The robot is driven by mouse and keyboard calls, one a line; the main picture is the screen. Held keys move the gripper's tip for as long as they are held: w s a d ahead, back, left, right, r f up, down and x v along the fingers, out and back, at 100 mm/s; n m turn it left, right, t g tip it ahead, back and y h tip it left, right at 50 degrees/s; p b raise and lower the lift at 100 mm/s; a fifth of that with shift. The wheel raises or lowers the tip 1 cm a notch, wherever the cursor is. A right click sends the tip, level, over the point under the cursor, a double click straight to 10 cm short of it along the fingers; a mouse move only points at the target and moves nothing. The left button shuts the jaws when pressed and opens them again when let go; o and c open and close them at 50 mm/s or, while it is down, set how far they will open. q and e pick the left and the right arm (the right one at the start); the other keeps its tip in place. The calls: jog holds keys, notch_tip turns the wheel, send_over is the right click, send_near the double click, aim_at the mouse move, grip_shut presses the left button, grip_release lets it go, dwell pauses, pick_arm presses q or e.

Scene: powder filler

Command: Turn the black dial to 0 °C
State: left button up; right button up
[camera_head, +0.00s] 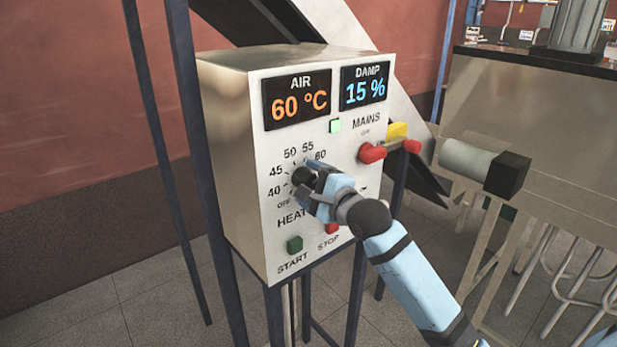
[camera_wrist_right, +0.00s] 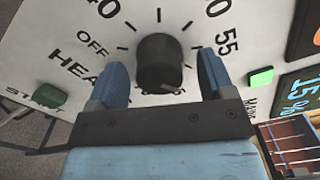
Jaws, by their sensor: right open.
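The black dial (camera_head: 302,176) sits on the front of a metal control box (camera_head: 228,150). Its printed scale reads OFF, 40, 45, 50, 55 and 60; I see no 0 mark. The AIR display (camera_head: 297,100) reads 60 °C. My right gripper (camera_head: 316,182) is at the dial and partly covers it. In the right wrist view the dial (camera_wrist_right: 160,60) stands between the two blue fingers of my open right gripper (camera_wrist_right: 164,75), with a visible gap on each side. A small pale mark shows on the dial's near lower edge; its exact setting is unclear. My left gripper is out of view.
Green START (camera_head: 294,244) and red STOP (camera_head: 332,229) buttons sit below the dial, STOP close under my right arm. A red-handled MAINS switch (camera_head: 372,152) with a yellow part is to the right. A grey cylinder with a black end (camera_head: 480,164) juts in farther right.

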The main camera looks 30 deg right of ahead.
jog(key=shift+w, duration=0.45)
jog(key=c, duration=0.9)
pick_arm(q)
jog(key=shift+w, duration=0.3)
